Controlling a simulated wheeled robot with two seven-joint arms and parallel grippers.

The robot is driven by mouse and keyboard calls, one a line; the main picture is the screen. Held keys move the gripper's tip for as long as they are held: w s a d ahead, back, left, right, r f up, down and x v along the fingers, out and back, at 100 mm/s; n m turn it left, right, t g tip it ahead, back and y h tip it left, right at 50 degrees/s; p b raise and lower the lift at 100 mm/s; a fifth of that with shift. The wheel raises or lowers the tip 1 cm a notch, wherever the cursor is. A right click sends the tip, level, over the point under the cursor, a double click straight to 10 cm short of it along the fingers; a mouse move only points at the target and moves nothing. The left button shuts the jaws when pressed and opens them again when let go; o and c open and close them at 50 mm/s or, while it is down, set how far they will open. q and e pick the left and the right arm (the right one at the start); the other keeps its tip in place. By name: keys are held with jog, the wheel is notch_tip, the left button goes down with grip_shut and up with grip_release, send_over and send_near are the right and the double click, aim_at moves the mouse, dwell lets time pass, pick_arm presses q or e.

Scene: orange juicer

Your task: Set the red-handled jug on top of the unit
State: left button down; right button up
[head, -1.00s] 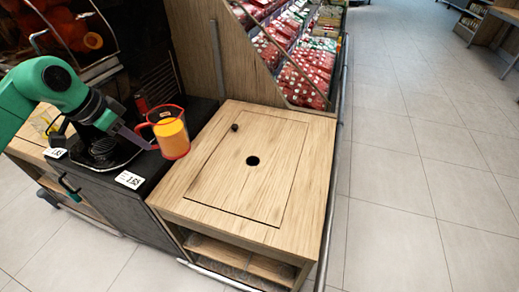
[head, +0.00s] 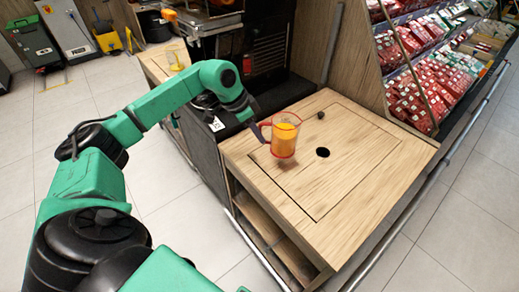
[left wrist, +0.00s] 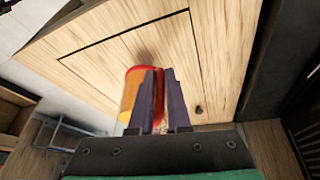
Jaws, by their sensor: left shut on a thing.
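The jug (head: 284,139) is clear with a red rim and red handle and holds orange juice. It is upright over the left part of the wooden unit's top (head: 345,190), with a faint shadow just below it. I cannot tell for sure whether its base touches the wood. My left gripper (head: 261,131) is shut on the jug's handle, at the jug's left side. In the left wrist view the jug (left wrist: 130,95) is partly hidden behind the dark fingers (left wrist: 163,100). My right gripper is not in view.
The wooden top has a round dark hole (head: 322,152) and a small dark knob (head: 320,115). A dark machine (head: 268,50) stands behind on the left. Shelves of red packages (head: 430,75) and a metal rail (head: 440,165) lie to the right. The front of the top is clear.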

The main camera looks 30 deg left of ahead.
pick_arm(q)
notch_tip(320, 180, down, 6)
jog(key=shift+f, duration=0.1)
jog(key=c, duration=0.9)
grip_release()
jog(key=shift+f, duration=0.15)
jog(key=shift+o, duration=0.2)
jog(key=v, duration=1.2)
